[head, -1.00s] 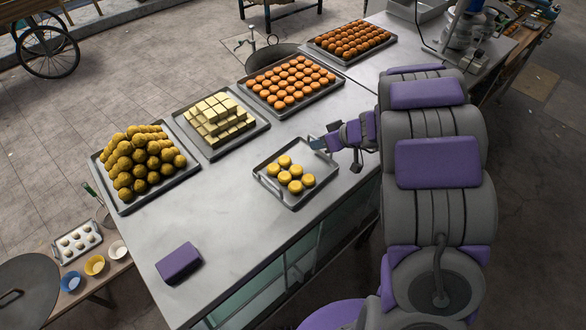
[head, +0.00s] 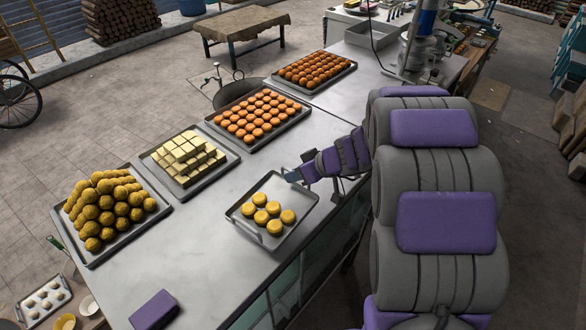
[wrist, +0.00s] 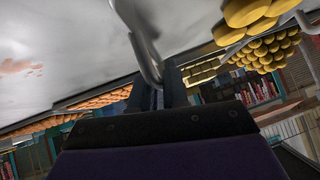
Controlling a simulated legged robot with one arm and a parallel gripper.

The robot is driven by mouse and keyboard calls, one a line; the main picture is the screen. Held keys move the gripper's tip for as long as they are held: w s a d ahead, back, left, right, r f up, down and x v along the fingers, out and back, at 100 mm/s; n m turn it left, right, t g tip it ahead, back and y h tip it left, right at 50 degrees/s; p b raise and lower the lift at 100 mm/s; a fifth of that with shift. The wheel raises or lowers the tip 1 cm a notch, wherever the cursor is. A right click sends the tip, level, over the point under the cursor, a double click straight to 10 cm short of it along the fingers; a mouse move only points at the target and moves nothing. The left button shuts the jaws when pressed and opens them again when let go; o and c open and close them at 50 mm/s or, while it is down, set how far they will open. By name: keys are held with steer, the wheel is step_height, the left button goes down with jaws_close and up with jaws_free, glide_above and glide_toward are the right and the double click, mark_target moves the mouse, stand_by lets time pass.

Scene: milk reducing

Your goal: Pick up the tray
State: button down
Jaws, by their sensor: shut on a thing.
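The tray (head: 296,200) is a small, square metal one with several round yellow sweets (head: 267,211) on it, near the front edge of the counter in the head view. It has a metal loop handle on its near-left side and another at the far right. My gripper (head: 292,176) reaches in from the right and is shut on the far-right handle. The wrist view shows the bent metal handle (wrist: 143,42) at the fingers, with yellow sweets at the upper right. I cannot tell whether the tray is clear of the counter.
The grey counter (head: 210,262) also holds trays of yellow balls (head: 105,208), pale blocks (head: 190,156) and orange sweets (head: 258,115), with another orange tray (head: 315,70) farther back. A purple block (head: 153,311) lies at the front left. Bare counter lies left of the small tray.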

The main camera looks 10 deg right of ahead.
mark_target(305, 214)
steer(key=s, duration=0.3)
steer(key=s+b, duration=0.1)
steer(key=s, duration=0.3)
steer(key=s+b, duration=0.1)
steer(key=s, duration=0.3)
steer(key=shift+a+r, duration=0.1)
steer(key=shift+r, duration=0.25)
steer(key=w+m+h, duration=0.1)
steer(key=w, duration=0.1)
steer(key=w+f+m+t+h+b, duration=0.1)
steer(key=w+m, duration=0.1)
steer(key=w+d+f+m+t+h+b, duration=0.1)
steer(key=w, duration=0.1)
steer(key=shift+w+m, duration=0.15)
steer(key=shift+m, duration=0.25)
steer(key=shift+w+r+m+t+h+b, duration=0.25)
steer(key=shift+w+m+h+b, duration=0.2)
steer(key=shift+w+m+h, duration=0.4)
steer(key=shift+w+r+m+t+h+b, duration=0.2)
steer(key=shift+w+m+h+b, duration=0.35)
steer(key=shift+w, duration=0.55)
steer(key=shift+w+a+r+m+h, duration=0.2)
steer(key=shift+w+r+m+h, duration=0.1)
steer(key=shift+w+m, duration=0.2)
steer(key=shift+w+a+r+m+h, duration=0.15)
steer(key=shift+w+m+h, duration=0.15)
steer(key=shift+w+m, duration=0.2)
steer(key=shift+b, duration=0.3)
